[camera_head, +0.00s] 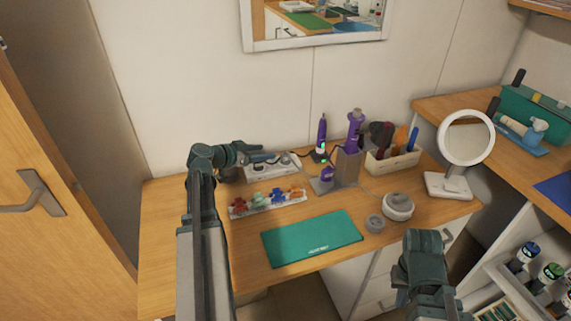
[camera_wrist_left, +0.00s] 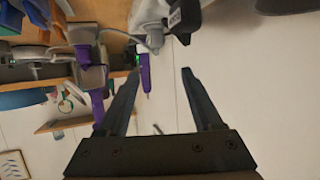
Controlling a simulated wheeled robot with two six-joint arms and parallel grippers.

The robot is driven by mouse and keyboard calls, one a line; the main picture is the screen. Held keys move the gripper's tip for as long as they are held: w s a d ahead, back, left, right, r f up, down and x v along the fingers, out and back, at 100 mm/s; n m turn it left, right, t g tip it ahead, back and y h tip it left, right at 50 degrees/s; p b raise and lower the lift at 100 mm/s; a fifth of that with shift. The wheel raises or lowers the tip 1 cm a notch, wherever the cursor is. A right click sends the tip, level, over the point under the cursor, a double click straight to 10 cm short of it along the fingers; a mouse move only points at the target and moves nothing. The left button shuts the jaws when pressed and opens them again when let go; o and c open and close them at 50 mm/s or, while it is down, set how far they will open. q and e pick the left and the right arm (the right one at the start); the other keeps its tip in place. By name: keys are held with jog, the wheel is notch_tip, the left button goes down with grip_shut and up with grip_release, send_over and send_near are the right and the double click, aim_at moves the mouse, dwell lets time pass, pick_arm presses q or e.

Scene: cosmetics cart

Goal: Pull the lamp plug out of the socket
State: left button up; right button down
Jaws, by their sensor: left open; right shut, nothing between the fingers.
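A white power strip (camera_head: 268,170) lies at the back of the wooden desk, against the wall. In the left wrist view, a black plug (camera_wrist_left: 185,17) shows at the white strip (camera_wrist_left: 148,12), with a grey cable near it. I cannot tell for certain that this is the lamp's plug. My left gripper (camera_head: 254,149) is at the strip's left end. In the wrist view its open fingers (camera_wrist_left: 162,72) point towards the plug, with nothing between them. A round white lamp-like mirror (camera_head: 466,140) stands at the desk's right. My right gripper (camera_head: 425,240) is shut and empty, in front of the desk.
A tray of coloured clips (camera_head: 268,203) lies in front of the strip. Purple styling tools (camera_head: 353,132) stand right of it in a holder (camera_head: 346,169). A bin of brushes (camera_head: 393,163) is further right. A green mat (camera_head: 312,238) covers the front middle.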

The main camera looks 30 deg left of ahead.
aim_at(287, 152)
pick_arm(q)
jog(key=b+x, duration=0.3)
jog(key=x, duration=0.4)
jog(key=shift+w+f, duration=0.1)
jog(key=shift+f, duration=0.1)
jog(key=shift+w+d+f, duration=0.15)
jog(key=shift+w+d, duration=0.15)
jog(key=shift+w, duration=0.3)
jog(key=b+x, duration=0.1)
jog(key=x, duration=0.2)
jog(key=b+x, duration=0.1)
jog(key=shift+s+d+f+b, duration=0.1)
jog(key=shift+d+f+b, duration=0.2)
jog(key=shift+d+f, duration=0.1)
jog(key=shift+w+d+f, duration=0.1)
jog(key=shift+w+f, duration=0.05)
jog(key=shift+w, duration=0.3)
jog(key=shift+c, duration=0.2)
grip_shut()
